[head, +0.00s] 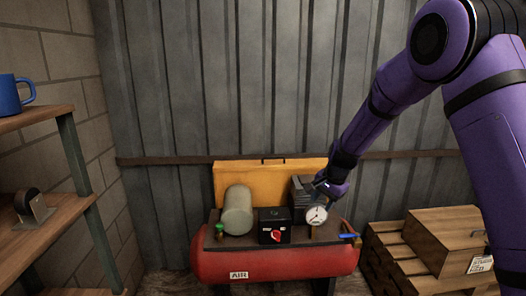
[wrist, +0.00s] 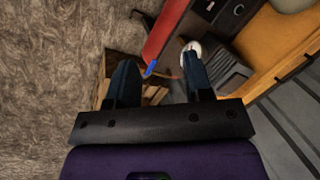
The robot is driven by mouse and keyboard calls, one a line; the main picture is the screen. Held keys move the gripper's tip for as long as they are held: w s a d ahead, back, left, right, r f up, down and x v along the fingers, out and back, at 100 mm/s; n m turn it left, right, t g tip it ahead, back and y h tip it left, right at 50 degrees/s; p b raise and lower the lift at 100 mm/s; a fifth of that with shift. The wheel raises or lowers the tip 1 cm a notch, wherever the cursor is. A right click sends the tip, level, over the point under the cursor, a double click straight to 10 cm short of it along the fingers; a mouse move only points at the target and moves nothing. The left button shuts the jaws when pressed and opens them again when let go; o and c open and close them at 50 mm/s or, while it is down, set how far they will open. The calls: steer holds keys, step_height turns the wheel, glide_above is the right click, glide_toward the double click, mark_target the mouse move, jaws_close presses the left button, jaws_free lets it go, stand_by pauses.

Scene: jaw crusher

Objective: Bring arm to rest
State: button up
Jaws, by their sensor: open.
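My purple arm reaches in from the right, and my gripper (head: 328,186) hangs just above the right end of the red air compressor (head: 270,262), by the white gauge (head: 316,215). In the wrist view my gripper (wrist: 160,82) shows two dark fingers spread apart with nothing held between them. The red tank (wrist: 166,28) and a blue valve handle (wrist: 151,67) lie beyond the fingers. The gauge (wrist: 191,47) shows partly behind the right finger. Whether the gripper touches anything cannot be told.
A wooden crate (head: 445,238) on pallets stands right of the compressor. A shelf (head: 40,115) with a blue mug (head: 12,95) stands at the left. A yellow panel (head: 225,175) and a corrugated wall (head: 230,80) are behind. The air above the compressor's left side is clear.

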steer(key=s+d+r+n+t, duration=0.1)
steer(key=s+d+r+n, duration=0.15)
steer(key=s+r, duration=0.8)
steer(key=s+d+r+n, duration=0.2)
steer(key=s+d+r, duration=0.2)
steer(key=s+r, duration=0.6)
steer(key=s+d+r+n+t+h, duration=0.1)
steer(key=s+d+n, duration=0.1)
steer(key=s, duration=0.8)
steer(key=s+d+r+n+h, duration=0.1)
steer(key=s+d+r+n, duration=0.1)
steer(key=s, duration=0.9)
steer(key=shift+s+d+r+t, duration=0.2)
steer(key=shift+s+d+t, duration=0.05)
steer(key=shift+d+t, duration=0.15)
steer(key=shift+w+a+n, duration=0.1)
steer(key=shift+n, duration=0.15)
steer(key=shift+c, duration=0.4)
